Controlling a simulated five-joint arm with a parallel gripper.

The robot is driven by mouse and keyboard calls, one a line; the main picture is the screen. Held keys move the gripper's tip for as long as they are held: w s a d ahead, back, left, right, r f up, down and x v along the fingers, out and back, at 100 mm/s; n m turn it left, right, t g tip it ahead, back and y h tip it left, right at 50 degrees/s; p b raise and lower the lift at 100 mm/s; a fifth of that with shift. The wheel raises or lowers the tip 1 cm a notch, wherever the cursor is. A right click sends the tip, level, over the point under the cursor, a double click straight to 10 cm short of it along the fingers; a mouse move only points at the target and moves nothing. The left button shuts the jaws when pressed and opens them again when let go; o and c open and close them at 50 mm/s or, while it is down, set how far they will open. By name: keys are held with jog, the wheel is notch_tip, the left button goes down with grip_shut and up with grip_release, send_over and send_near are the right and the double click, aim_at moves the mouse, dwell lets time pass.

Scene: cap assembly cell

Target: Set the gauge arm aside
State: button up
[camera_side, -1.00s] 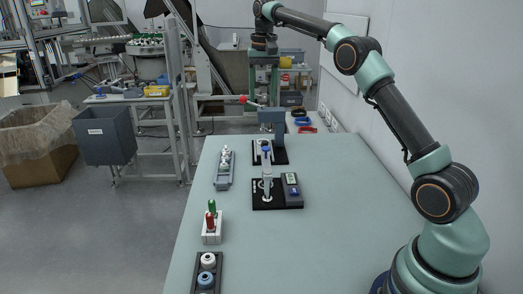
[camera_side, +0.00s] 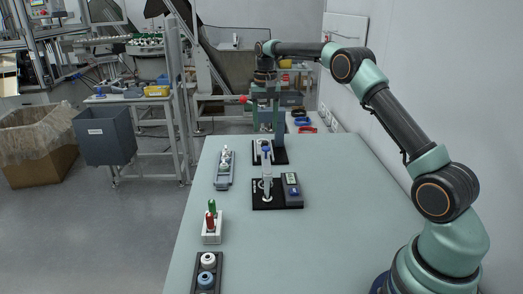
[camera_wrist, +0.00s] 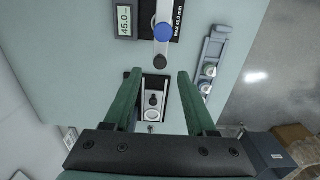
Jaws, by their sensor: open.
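The gauge arm (camera_side: 267,177) is a pale bar with a blue knob (camera_side: 265,149), above a black base plate (camera_side: 264,205) with a display (camera_side: 291,187). In the wrist view the blue knob (camera_wrist: 164,32) is at the top, with the display reading 45.0 (camera_wrist: 124,20) to its left. My gripper (camera_side: 266,128) is behind the gauge in the side view, around the press area. In the wrist view my gripper (camera_wrist: 158,75) has its two green fingers wide apart and holds nothing. The knob lies beyond the fingertips, not between them.
A black-based press station (camera_side: 279,157) stands behind the gauge; its grey column is partly hidden. A rail with pale parts (camera_side: 224,170), a holder with green and red pins (camera_side: 211,232) and a cap tray (camera_side: 207,285) line the left. The table's right side is clear.

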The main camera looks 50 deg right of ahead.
aim_at(265, 142)
jog(key=shift+f, duration=2.35)
grip_shut()
jog(key=shift+r, duration=0.1)
